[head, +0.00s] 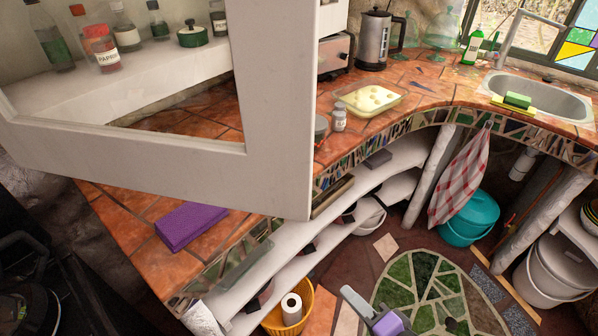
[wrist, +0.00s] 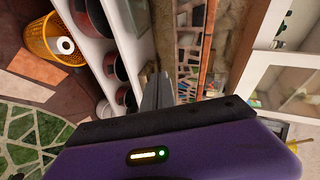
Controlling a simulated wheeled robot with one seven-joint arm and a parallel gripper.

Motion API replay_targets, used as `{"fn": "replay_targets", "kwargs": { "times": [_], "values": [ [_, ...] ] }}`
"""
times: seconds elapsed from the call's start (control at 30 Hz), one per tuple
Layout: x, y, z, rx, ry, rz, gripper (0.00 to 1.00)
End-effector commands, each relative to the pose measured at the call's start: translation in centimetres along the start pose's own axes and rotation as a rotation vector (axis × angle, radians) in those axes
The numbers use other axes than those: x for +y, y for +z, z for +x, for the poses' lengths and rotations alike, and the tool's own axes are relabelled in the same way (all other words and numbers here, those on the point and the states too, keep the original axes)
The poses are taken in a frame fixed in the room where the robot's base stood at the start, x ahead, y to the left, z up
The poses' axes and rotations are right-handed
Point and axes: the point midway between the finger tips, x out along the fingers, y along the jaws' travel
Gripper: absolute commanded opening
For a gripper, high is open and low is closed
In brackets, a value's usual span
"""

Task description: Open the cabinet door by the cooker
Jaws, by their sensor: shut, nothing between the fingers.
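The white-framed glass cabinet door (head: 275,110) fills the upper left of the head view. Bottles and jars on a white shelf (head: 150,85) show through or behind its pane. Its lower right corner hangs over the counter; I cannot tell how far it stands from the cabinet. No handle is clear. White cabinet framing with glass (wrist: 292,64) shows at the right of the wrist view. My gripper (wrist: 157,92) is shut and empty, apart from the framing. In the head view its purple and grey part (head: 388,322) is low, right of and below the door.
White shelves (head: 285,268) and a yellow basket (head: 288,312) are below. A dark appliance, perhaps the cooker (head: 22,300), is at lower left.

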Motion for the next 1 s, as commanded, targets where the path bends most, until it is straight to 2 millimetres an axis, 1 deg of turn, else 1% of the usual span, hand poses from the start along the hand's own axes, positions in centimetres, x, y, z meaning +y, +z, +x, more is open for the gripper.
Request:
{"fn": "replay_targets", "kwargs": {
  "times": [0.03,0.07,0.1,0.17,0.2,0.27,0.3,0.37,0.4,0.43,0.47,0.5,0.6,0.7,0.8,0.9,1.0],
  "values": [
    [-2.5,-1.2,1.4,-0.047,-0.047,0.03,0.0],
    [-3.7,-1.6,2.1,-0.082,-0.072,0.051,0.0],
    [-5.4,-2.1,2.9,-0.128,-0.104,0.075,0.0],
    [-8.2,-2.9,3.7,-0.204,-0.151,0.105,0.0],
    [-10.2,-3.4,4.1,-0.255,-0.182,0.122,0.0],
    [-13.1,-4.2,4.3,-0.334,-0.225,0.139,0.0],
    [-15.1,-4.8,4.3,-0.388,-0.253,0.145,0.0],
    [-18.1,-5.6,4.0,-0.472,-0.292,0.149,0.0],
    [-20.1,-6.2,3.5,-0.527,-0.315,0.147,0.0],
    [-21.6,-6.6,3.1,-0.569,-0.331,0.143,0.0],
    [-23.0,-6.9,2.6,-0.612,-0.346,0.138,0.0],
    [-24.9,-7.4,1.9,-0.668,-0.364,0.127,0.0],
    [-28.8,-8.6,-0.3,-0.792,-0.396,0.092,0.0],
    [-31.7,-9.4,-2.5,-0.893,-0.414,0.054,0.0],
    [-33.5,-10.0,-4.1,-0.962,-0.421,0.023,0.0],
    [-34.4,-10.3,-5.1,-1.001,-0.423,0.005,0.0],
    [-34.8,-10.0,-5.2,-1.016,-0.422,-0.003,0.0]
  ]
}}
